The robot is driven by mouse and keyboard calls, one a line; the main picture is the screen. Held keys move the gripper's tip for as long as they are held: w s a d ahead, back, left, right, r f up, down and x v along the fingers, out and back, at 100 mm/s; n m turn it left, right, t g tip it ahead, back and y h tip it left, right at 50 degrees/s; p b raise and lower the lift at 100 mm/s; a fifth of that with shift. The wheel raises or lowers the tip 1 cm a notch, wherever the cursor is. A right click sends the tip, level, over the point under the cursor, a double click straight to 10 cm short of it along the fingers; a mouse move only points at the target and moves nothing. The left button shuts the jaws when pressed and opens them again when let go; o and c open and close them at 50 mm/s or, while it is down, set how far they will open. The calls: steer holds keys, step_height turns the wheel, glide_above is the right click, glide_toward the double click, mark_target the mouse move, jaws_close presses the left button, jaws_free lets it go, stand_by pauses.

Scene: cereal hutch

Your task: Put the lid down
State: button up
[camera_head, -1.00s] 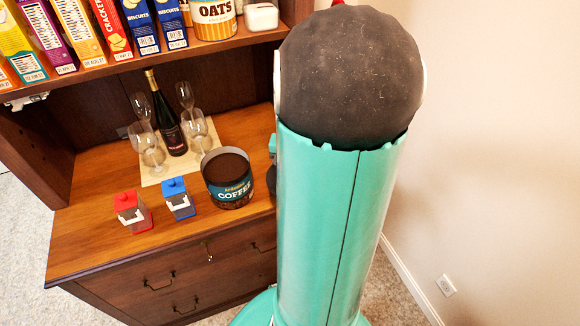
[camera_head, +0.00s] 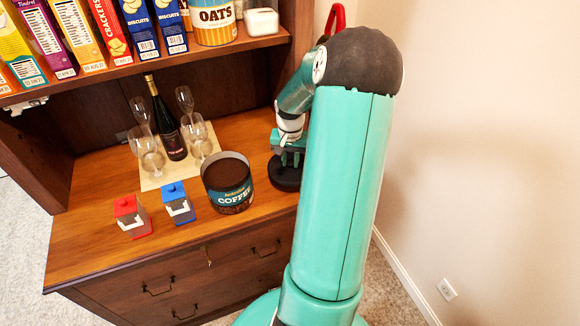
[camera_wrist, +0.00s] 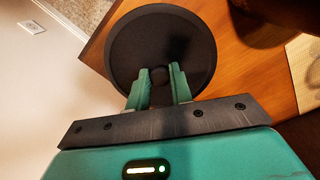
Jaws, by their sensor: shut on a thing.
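The lid (camera_head: 284,178) is a round black disc with a small knob. In the head view it is at the right end of the wooden counter, right of the open coffee tin (camera_head: 228,182). My gripper (camera_head: 289,158) is above it. In the wrist view the two green fingers (camera_wrist: 160,88) are shut on the lid's knob, and the wide lid (camera_wrist: 138,45) is spread out beyond them over the counter's edge area. The lid looks low and roughly flat, but I cannot tell whether it touches the counter.
A red-lidded box (camera_head: 131,216) and a blue-lidded box (camera_head: 178,203) stand left of the coffee tin. A bottle (camera_head: 168,127) and several glasses stand on a pale board behind. A shelf with cereal boxes and an oats tin (camera_head: 213,22) is above. A wall is at the right.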

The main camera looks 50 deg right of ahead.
mark_target(290, 161)
steer(key=f, duration=0.1)
steer(key=w+d+f, duration=0.1)
steer(key=d+f, duration=0.1)
steer(key=shift+w, duration=0.25)
steer(key=shift+f, duration=1.45)
steer(key=shift+f, duration=0.2)
steer(key=o, duration=0.9)
steer(key=shift+r, duration=0.1)
step_height(290, 161, up, 12)
steer(key=shift+a+r, duration=0.1)
steer(key=shift+r, duration=0.05)
